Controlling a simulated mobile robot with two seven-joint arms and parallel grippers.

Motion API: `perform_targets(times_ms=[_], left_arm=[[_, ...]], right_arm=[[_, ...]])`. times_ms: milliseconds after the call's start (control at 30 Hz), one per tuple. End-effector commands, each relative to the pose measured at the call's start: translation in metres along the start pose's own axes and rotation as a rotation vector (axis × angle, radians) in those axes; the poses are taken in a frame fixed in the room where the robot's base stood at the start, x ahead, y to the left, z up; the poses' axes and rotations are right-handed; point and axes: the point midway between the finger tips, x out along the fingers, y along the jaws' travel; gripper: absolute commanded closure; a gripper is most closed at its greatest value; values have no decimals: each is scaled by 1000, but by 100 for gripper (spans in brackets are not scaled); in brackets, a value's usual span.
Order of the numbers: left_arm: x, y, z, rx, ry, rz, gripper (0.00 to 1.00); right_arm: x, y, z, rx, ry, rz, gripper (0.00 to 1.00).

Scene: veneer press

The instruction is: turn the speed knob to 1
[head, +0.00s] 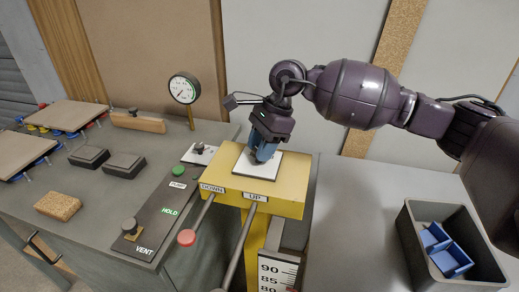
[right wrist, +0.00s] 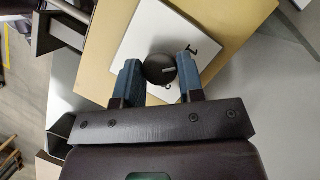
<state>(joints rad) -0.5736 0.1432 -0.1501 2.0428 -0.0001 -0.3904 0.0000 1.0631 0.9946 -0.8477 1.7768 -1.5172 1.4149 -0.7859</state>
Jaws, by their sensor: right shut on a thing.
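The speed knob (right wrist: 158,68) is a dark round knob on a white plate (right wrist: 146,33), which also shows in the head view (head: 271,167) on top of a yellow box (head: 293,190). My right gripper (right wrist: 160,80) has its two blue fingers on either side of the knob and is shut on it. In the head view my right gripper (head: 264,153) points down at the plate and hides most of the knob. A light mark on the knob points right in the right wrist view. Dark marks on the plate are partly hidden and hard to read. My left gripper is not in view.
Two levers labelled DOWN and UP stick out of the yellow box; a red ball (head: 186,237) ends one. A gauge (head: 184,89) stands behind. A grey bin (head: 410,232) with blue parts is at right.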

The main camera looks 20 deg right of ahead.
Motion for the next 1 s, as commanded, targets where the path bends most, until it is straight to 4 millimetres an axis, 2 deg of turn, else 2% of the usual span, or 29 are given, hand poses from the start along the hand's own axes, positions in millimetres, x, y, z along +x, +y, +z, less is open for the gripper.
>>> perform_targets(times_ms=[233,700,733,900,1000], left_arm=[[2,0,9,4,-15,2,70],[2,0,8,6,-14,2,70],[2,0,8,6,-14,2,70],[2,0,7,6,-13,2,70],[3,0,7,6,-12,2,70]], right_arm=[[1,-1,-1,-62,0,26,88],[0,0,0,-76,1,31,88],[0,0,0,-76,1,31,63],[0,0,0,-76,1,31,40],[0,0,0,-76,1,31,40]])
